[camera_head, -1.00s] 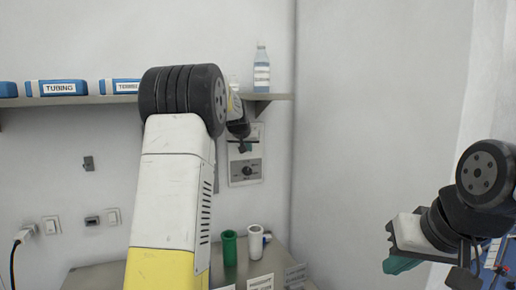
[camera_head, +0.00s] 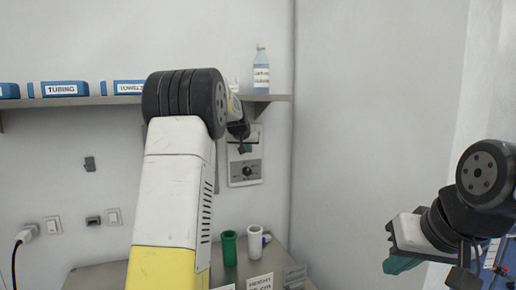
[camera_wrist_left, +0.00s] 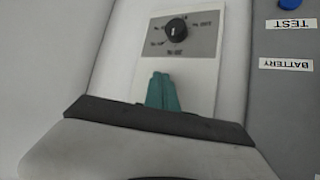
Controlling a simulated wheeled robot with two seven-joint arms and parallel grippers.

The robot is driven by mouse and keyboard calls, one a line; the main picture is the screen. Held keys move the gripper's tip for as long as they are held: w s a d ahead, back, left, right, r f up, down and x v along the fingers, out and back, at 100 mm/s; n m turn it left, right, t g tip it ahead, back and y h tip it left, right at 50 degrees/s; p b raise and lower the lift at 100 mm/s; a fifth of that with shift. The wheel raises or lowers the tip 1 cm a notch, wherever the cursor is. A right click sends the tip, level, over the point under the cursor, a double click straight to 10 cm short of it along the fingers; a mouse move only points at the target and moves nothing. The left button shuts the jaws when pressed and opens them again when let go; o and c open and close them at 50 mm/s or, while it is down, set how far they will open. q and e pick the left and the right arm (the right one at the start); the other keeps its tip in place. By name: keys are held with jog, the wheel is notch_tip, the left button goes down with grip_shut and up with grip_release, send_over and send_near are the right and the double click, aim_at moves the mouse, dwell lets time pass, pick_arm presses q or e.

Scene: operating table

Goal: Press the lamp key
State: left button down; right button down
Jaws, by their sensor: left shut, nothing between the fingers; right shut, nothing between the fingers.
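No key labelled as a lamp key can be made out. A pale wall panel (camera_head: 245,172) with a round dial (camera_head: 247,171) is on the back wall; it also shows upside down in the left wrist view (camera_wrist_left: 193,70). My left gripper (camera_head: 243,149) is in front of this panel, mostly hidden behind my own arm. In the left wrist view its teal fingers (camera_wrist_left: 162,92) are shut and empty, overlapping the panel's lower part; contact cannot be told. My right gripper (camera_head: 398,265) is shut and empty at the right, far from the panel.
Wall switches (camera_head: 52,225) and (camera_head: 113,216) and a dark fitting (camera_head: 90,164) are at the left. A shelf (camera_head: 262,98) carries blue boxes and a bottle (camera_head: 261,70). Green (camera_head: 229,248) and white (camera_head: 255,243) cups stand below. A blue button (camera_wrist_left: 290,4) shows near TEST and BATTERY labels.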

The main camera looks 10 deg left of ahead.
pick_arm(q)
jog(key=shift+w+a+r, duration=0.25)
jog(key=shift+a+r, duration=0.15)
jog(key=shift+a, duration=0.3)
jog(key=shift+s+d+r, duration=0.2)
jog(key=shift+d+r, duration=0.05)
jog(key=shift+r, duration=0.05)
jog(key=shift+d, duration=0.1)
jog(key=s+d, duration=0.3)
jog(key=s, duration=0.2)
jog(key=shift+s+d+f, duration=0.2)
jog(key=shift+d, duration=0.2)
dwell(1.4)
